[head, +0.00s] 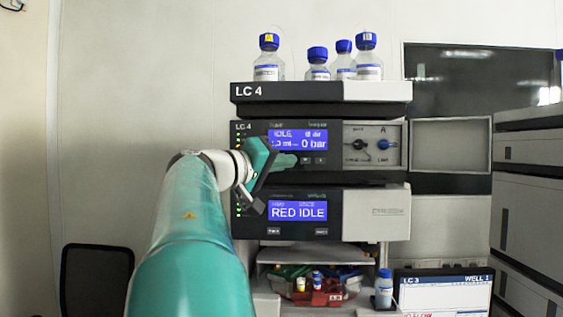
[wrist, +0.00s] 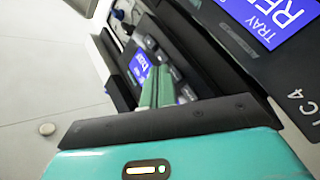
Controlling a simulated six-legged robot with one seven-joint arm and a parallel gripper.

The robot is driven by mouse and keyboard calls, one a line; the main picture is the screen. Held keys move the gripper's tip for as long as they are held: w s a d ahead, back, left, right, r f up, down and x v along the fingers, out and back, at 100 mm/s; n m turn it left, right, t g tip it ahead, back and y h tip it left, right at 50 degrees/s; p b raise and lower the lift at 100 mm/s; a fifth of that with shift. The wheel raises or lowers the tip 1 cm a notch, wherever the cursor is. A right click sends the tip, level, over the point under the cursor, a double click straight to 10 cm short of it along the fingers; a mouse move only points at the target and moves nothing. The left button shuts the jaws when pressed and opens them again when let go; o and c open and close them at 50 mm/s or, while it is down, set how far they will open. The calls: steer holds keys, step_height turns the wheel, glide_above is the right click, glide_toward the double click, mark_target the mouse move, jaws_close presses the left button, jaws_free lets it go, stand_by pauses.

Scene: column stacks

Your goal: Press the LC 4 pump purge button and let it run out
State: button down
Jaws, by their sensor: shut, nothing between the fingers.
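The LC 4 pump module (head: 374,158) has a blue display (head: 298,139) reading IDLE and 0 bar. Small dark buttons (head: 320,160) sit in a row under that display. My gripper (head: 293,159) is shut and empty, its green fingertips at the left part of this row, covering what lies behind them. In the wrist view the closed fingers (wrist: 157,80) reach to the panel beside several dark buttons (wrist: 163,57) and a small blue display (wrist: 140,66). Which button is purge, and whether the tips touch it, I cannot tell.
Below the pump is a module whose display (head: 298,211) reads RED IDLE. Blue-capped bottles (head: 268,67) stand on top of the stack. A shelf below holds a red bin (head: 325,295).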

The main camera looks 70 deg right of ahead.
steer(key=shift+d, duration=0.15)
stand_by(0.4)
steer(key=shift+w+d, duration=0.1)
steer(key=shift+d, duration=0.2)
steer(key=shift+d, duration=0.35)
stand_by(0.7)
steer(key=shift+a, duration=0.8)
steer(key=shift+a, duration=0.1)
steer(key=a, duration=0.2)
steer(key=s+a, duration=0.1)
steer(key=a, duration=0.1)
steer(key=shift+s+a, duration=0.15)
steer(key=shift+a, duration=0.2)
steer(key=shift+f, duration=0.1)
stand_by(0.8)
